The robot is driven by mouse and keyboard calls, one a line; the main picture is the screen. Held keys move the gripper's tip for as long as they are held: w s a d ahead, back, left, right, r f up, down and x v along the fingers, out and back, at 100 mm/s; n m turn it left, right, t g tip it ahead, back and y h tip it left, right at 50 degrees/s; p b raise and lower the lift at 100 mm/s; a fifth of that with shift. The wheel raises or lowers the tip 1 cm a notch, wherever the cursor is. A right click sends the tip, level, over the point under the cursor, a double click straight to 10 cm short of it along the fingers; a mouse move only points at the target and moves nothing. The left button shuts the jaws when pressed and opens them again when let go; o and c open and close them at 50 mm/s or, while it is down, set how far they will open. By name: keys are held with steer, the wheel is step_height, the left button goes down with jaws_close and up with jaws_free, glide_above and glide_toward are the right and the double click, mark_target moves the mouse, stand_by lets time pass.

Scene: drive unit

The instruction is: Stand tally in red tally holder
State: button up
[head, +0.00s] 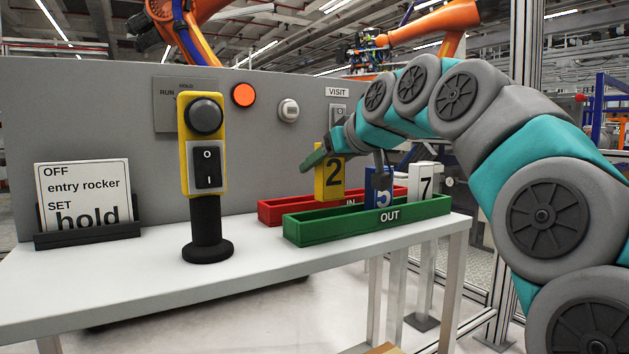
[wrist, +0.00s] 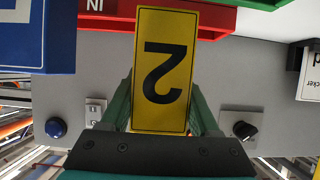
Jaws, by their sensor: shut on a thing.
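The yellow tally (head: 328,180), marked 2, is upright in my gripper (head: 324,157). The wrist view shows the tally (wrist: 163,30) upside down, between the green fingers of my gripper (wrist: 161,95), which are shut on it. The red tally holder (head: 272,210), marked IN, lies behind the green holder. The tally's lower end is at the red holder in the head view; I cannot tell whether it is inside or just above. In the wrist view the tally overlaps the red holder (wrist: 105,22).
The green holder (head: 300,231), marked OUT, holds a blue tally (head: 371,184) marked 5 and a white tally (head: 424,179) marked 7. A yellow switch post (head: 207,215) and a sign (head: 84,196) stand left on the table. A grey panel (head: 95,110) rises behind.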

mark_target(342, 159)
steer(key=w, duration=0.3)
steer(key=w+a, duration=0.1)
steer(key=w, duration=0.2)
steer(key=w+a+f+p, duration=0.1)
steer(key=w, duration=0.2)
steer(key=shift+a, duration=0.25)
steer(key=shift+f, duration=1.7)
steer(key=shift+f, duration=0.1)
steer(key=o, duration=1.4)
steer(key=shift+d+r, duration=0.1)
steer(key=shift+r, duration=0.1)
steer(key=v, duration=1.1)
steer(key=shift+s+d+r+b, duration=0.1)
steer(key=shift+s+d+b, duration=0.1)
steer(key=shift+s+b, duration=0.2)
